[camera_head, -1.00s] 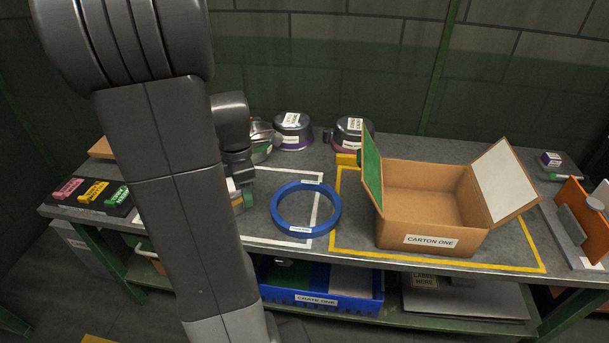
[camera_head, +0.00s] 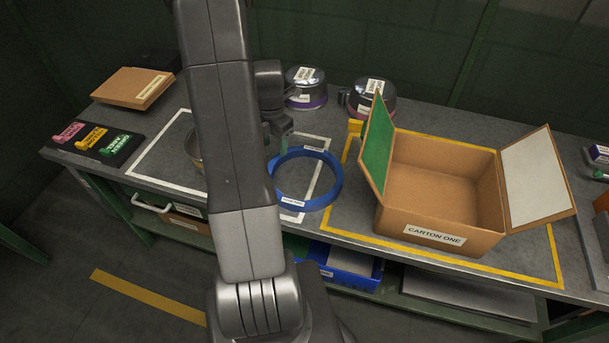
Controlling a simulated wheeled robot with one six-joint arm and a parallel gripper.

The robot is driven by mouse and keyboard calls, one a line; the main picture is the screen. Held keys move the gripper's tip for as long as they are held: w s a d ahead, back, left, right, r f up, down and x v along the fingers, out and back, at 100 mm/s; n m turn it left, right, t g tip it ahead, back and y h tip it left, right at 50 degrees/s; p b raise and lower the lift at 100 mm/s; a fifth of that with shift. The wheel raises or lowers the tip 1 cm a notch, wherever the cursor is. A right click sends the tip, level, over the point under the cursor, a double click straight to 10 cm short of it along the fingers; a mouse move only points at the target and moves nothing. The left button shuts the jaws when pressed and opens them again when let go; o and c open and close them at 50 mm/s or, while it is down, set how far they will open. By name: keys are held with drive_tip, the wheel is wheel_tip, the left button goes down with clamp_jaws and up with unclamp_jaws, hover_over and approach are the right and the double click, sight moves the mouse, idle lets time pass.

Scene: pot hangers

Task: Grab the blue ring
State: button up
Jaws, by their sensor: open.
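The blue ring (camera_head: 336,186) lies on the grey bench top, across the right side of the white outlined area, with small white labels on its band. My arm hides part of its left edge. My gripper (camera_head: 279,147) is open and points down at the ring's far left edge. Its fingertips are partly hidden behind my arm, so I cannot tell whether they touch or straddle the band.
An open box marked CARTON ONE (camera_head: 433,235) stands right of the ring. Two metal pots (camera_head: 305,97) (camera_head: 376,108) stand behind. A metal bowl (camera_head: 194,148) shows left of my arm. Pink, yellow and green pieces (camera_head: 89,138) lie far left. A blue crate (camera_head: 345,281) sits below.

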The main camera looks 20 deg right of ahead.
sight(277, 158)
drive_tip(key=shift+w+d+f+p, duration=0.1)
drive_tip(key=shift+f+p, duration=0.2)
drive_tip(key=shift+f, duration=1.15)
drive_tip(key=shift+d+f+p, duration=0.1)
drive_tip(key=shift+f+p, duration=0.2)
drive_tip(key=shift+f, duration=1.1)
clamp_jaws()
